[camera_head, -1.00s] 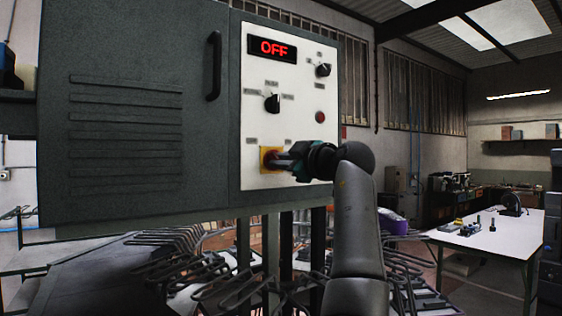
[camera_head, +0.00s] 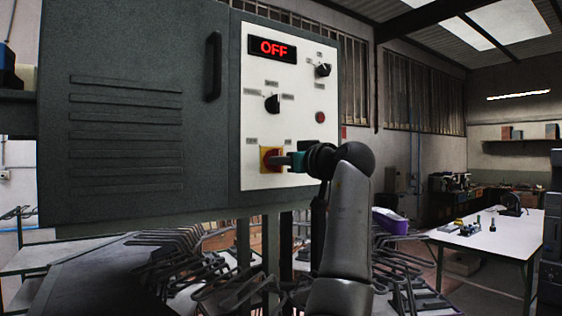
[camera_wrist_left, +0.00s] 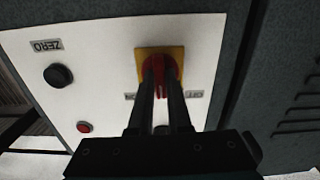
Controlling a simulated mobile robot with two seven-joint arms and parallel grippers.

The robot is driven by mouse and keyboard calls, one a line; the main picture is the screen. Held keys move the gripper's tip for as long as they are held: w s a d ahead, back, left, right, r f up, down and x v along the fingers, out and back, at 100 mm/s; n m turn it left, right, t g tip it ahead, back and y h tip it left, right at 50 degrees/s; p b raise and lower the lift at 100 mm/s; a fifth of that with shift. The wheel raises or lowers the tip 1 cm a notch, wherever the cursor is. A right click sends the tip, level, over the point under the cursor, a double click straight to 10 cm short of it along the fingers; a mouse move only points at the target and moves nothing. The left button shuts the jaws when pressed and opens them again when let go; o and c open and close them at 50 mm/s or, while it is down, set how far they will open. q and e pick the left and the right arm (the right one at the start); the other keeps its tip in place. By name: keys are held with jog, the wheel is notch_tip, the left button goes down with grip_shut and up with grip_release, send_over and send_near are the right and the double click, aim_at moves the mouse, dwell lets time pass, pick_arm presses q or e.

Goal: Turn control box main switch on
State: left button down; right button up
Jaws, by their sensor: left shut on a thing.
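The control box (camera_head: 130,110) is a dark grey cabinet with a white panel on its right part. Its display (camera_head: 272,48) reads OFF in red. The main switch is a red knob (camera_head: 268,156) on a yellow square plate, low on the panel. My left gripper (camera_head: 281,160) reaches it from the right, its fingers at the knob. In the left wrist view the two fingers (camera_wrist_left: 163,85) are shut on the red knob (camera_wrist_left: 156,62). The fingers hide part of the knob. My right gripper is not in view.
Two black knobs, the upper one (camera_head: 322,70) and the middle one (camera_head: 272,103), and a red button (camera_head: 320,117) sit above the switch. A black door handle (camera_head: 213,66) stands out left of the panel. A white table (camera_head: 490,238) with small items is at the right.

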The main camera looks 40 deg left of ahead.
pick_arm(q)
jog(key=m, duration=0.9)
jog(key=shift+m, duration=0.4)
dwell(0.4)
jog(key=c, duration=0.9)
grip_release()
jog(key=shift+o, duration=0.2)
